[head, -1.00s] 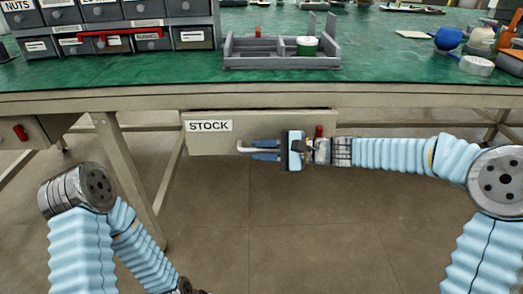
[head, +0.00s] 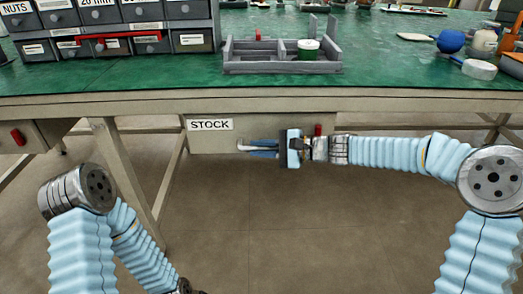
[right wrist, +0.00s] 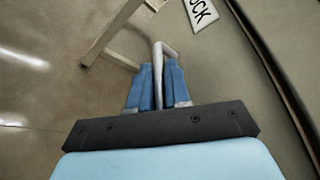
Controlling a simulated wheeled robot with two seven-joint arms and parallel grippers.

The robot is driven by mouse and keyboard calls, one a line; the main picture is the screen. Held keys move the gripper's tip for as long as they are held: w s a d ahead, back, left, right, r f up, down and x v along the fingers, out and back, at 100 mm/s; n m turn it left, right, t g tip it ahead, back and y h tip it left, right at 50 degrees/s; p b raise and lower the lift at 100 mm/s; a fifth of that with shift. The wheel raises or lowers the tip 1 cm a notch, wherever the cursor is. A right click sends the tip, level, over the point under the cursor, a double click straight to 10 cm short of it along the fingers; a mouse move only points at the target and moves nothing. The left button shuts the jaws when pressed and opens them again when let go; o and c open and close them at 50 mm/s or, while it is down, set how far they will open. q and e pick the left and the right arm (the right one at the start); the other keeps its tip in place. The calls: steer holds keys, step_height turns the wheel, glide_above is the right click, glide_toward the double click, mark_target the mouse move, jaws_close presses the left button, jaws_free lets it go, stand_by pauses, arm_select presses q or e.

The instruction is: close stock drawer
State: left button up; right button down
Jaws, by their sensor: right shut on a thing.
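The stock drawer (head: 210,142) is under the table's front edge, its beige front marked by a white STOCK label (head: 210,125). Its pale handle (head: 243,147) sticks out below the label. My right gripper (head: 262,149) comes in from the right and is shut on the handle. In the right wrist view the blue fingers (right wrist: 158,88) lie on both sides of the handle bar (right wrist: 160,52). The drawer front sits close under the tabletop; how far it stands out is hard to tell. My left gripper is not in view; only my left arm shows at lower left.
The green-topped workbench (head: 150,87) carries a grey bin cabinet (head: 110,25) at left and a grey tray (head: 240,60) with a green-and-white container (head: 308,48). Another drawer with a red handle (head: 18,137) is at far left. The floor below is clear.

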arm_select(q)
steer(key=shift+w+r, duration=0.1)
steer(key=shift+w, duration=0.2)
arm_select(e)
steer(key=shift+w+d, duration=0.1)
steer(key=shift+w, duration=0.6)
steer(key=shift+r, duration=0.1)
steer(key=c, duration=1.4)
jaws_free()
steer(key=shift+w, duration=0.1)
steer(key=shift+c, duration=0.2)
arm_select(q)
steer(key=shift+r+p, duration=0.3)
steer(key=shift+p, duration=0.05)
arm_select(e)
steer(key=v, duration=1.3)
steer(key=shift+s+d, duration=0.25)
steer(key=shift+d, duration=0.05)
